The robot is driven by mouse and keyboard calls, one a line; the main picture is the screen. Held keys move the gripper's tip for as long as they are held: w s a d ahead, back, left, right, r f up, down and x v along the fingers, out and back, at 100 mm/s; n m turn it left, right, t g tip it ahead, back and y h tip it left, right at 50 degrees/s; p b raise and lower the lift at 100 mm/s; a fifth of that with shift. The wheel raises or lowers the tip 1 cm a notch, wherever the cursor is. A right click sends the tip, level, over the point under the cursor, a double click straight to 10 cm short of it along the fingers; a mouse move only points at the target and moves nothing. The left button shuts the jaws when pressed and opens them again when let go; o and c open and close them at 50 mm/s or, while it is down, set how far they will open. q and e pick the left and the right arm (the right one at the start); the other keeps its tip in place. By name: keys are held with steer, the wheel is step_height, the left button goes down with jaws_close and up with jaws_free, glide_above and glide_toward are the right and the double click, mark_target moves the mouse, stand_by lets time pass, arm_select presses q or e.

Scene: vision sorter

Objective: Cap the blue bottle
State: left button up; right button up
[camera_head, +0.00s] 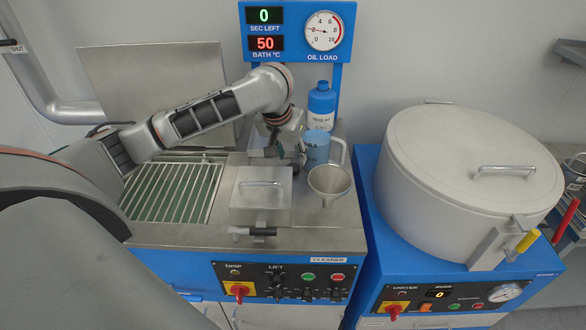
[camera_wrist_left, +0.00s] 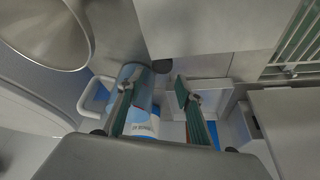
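The blue bottle (camera_head: 321,108) with a white label stands upright at the back right of the cleaner's top. Its narrow blue top shows, but I cannot tell whether that is a cap or the bare neck. In the left wrist view the lower labelled part of the bottle (camera_wrist_left: 145,129) shows behind my left finger. My left gripper (camera_head: 285,153) is pointing down, in front and left of the bottle and beside the blue jug (camera_head: 316,148). In the left wrist view my left gripper (camera_wrist_left: 157,82) is open with nothing between its fingers. No loose cap can be made out. My right gripper is out of view.
A steel funnel (camera_head: 329,182) stands in front of the jug. A steel lid with a handle (camera_head: 260,200) lies left of it. A slatted rack (camera_head: 176,192) is further left. A large lidded drum (camera_head: 465,155) stands right. A gauge panel (camera_head: 298,30) rises behind.

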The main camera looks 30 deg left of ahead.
mark_target(292, 164)
arm_select(q)
steer(key=shift+f, duration=0.1)
steer(key=x, duration=0.5)
steer(key=shift+s+a+f, duration=0.1)
steer(key=shift+s, duration=0.1)
steer(key=c, duration=0.5)
